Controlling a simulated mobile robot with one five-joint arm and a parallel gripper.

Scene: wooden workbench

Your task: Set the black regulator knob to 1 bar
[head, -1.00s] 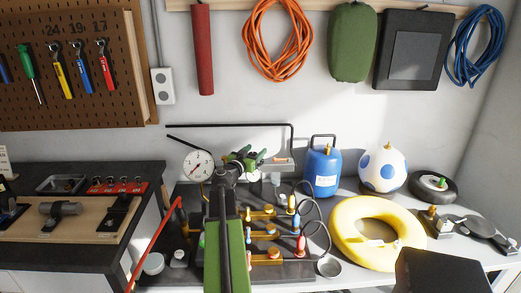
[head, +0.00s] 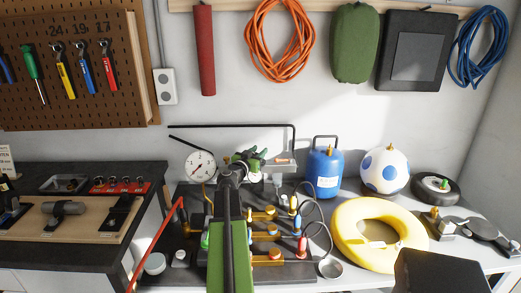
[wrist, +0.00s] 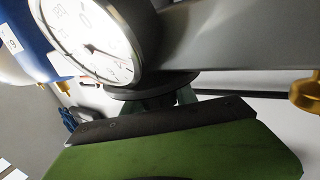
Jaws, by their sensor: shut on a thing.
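The round pressure gauge (head: 200,164) with a white face and dark needle stands at the back of the bench, left of my gripper. In the wrist view, the gauge (wrist: 88,38) is large at upper left, tilted and partly washed out by glare, so I cannot read its value surely. My gripper (head: 248,158) is at the regulator, its green fingers shut on the black knob. The dark round knob (wrist: 158,86) shows beyond my gripper (wrist: 168,102) in the wrist view. The knob is mostly hidden in the head view by my arm.
Brass fittings (head: 268,254) with coloured ends and black hoses lie right of my arm. A blue canister (head: 325,172), a white ball with blue spots (head: 384,170) and a yellow ring (head: 350,218) stand farther right. A red bar (head: 158,238) leans at the left.

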